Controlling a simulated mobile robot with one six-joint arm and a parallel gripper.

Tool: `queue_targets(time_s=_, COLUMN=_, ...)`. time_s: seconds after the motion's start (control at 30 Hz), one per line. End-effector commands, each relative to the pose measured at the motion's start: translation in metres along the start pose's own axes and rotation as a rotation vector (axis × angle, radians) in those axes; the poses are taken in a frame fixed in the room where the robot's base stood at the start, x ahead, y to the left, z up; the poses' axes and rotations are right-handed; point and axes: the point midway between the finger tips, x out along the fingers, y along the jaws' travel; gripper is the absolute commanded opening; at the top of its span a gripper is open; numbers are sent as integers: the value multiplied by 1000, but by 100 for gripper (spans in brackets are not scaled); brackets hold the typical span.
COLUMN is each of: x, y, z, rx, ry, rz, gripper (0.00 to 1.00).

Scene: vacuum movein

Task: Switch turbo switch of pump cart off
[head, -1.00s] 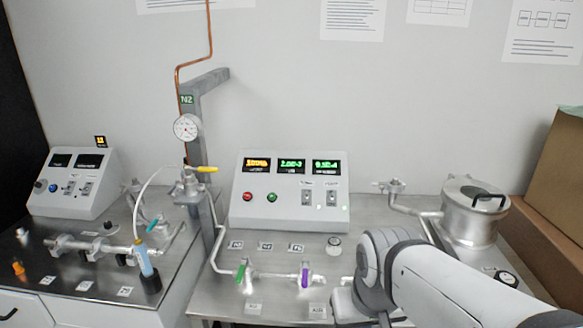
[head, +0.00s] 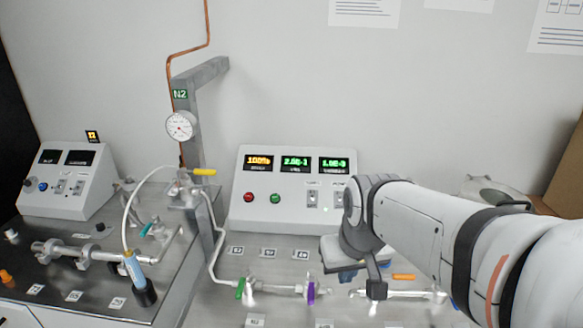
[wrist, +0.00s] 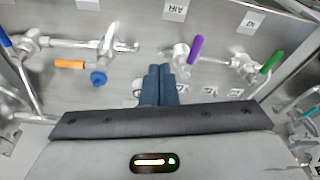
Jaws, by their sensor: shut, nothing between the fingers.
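The grey control panel (head: 290,190) in the middle of the head view has three lit displays, a red button (head: 248,197), a green button (head: 275,198) and two small toggle switches, the left one (head: 312,194) in clear view. The right switch (head: 339,194) is partly covered by my arm. The switch labels are too small to read, so I cannot tell which is turbo. My gripper (head: 347,277) is in front of and below the panel's right end, apart from the switches. Its blue fingers are shut and empty in the wrist view (wrist: 158,72), over the metal bench.
Pipes with a green-handled valve (head: 240,288), a purple one (head: 311,291) and an orange one (head: 404,277) run along the bench front. A second panel (head: 68,178) stands on the left cart. A gauge post (head: 188,130) stands between. A metal vessel (head: 490,186) is behind my arm.

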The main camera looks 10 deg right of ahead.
Motion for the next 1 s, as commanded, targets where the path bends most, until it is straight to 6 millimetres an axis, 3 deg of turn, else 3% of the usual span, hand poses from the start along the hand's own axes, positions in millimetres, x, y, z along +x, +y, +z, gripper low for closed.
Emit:
queue_targets(time_s=0.03, x=-6, y=2, z=-26, rx=-13, ry=8, rz=-3, gripper=0)
queue_targets(time_s=0.23, x=-15, y=6, z=-125, rx=-80, ry=59, rz=-18, gripper=0)
queue_targets(time_s=0.5, x=-3, y=13, z=-244, rx=-168, ry=126, rz=-30, gripper=0)
queue_targets(time_s=0.7, x=9, y=17, z=-296, rx=-210, ry=162, rz=-33, gripper=0)
queue_targets(time_s=0.83, x=14, y=18, z=-309, rx=-222, ry=172, rz=-32, gripper=0)
queue_targets(time_s=1.0, x=15, y=19, z=-312, rx=-225, ry=175, rz=-32, gripper=0)
